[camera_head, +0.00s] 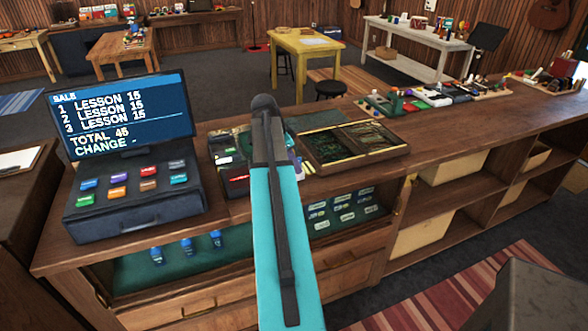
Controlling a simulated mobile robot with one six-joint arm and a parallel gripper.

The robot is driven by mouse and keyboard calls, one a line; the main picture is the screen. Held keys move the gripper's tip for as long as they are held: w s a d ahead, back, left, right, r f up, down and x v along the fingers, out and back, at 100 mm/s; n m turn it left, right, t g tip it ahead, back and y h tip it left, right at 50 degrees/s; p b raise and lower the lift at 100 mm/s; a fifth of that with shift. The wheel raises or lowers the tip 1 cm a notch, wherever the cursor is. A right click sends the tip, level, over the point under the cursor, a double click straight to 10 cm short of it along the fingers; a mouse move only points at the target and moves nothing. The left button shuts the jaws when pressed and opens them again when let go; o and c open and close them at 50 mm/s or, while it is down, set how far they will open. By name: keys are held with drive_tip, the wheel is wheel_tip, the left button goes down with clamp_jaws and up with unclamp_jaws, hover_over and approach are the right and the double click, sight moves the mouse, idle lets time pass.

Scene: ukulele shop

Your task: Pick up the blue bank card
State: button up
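I cannot make out a blue bank card for certain. A dark tray of small colourful packets or cards (228,158) lies on the wooden counter (345,168), just right of the cash register. My arm, teal and black, reaches up across the middle of the picture and covers part of this tray. My gripper does not show; the arm's upper end is a dark rounded joint over the counter.
The cash register (125,170) stands left, its screen showing a total of 45. A two-part wooden tray (312,150) lies right of my arm. Several small goods (430,98) line the counter's back right. A glass-fronted display and open shelves (450,205) are below.

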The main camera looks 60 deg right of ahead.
clamp_jaws()
idle(0.3)
drive_tip(key=shift+r, duration=0.15)
drive_tip(key=shift+r+b, duration=0.9)
drive_tip(key=shift+r, duration=0.6)
drive_tip(key=s+a+r+b, duration=0.1)
drive_tip(key=s+a+b, duration=0.3)
drive_tip(key=a, duration=1)
drive_tip(key=shift+s+a+r, duration=0.35)
drive_tip(key=shift+s+a, duration=0.05)
drive_tip(key=shift+s, duration=0.75)
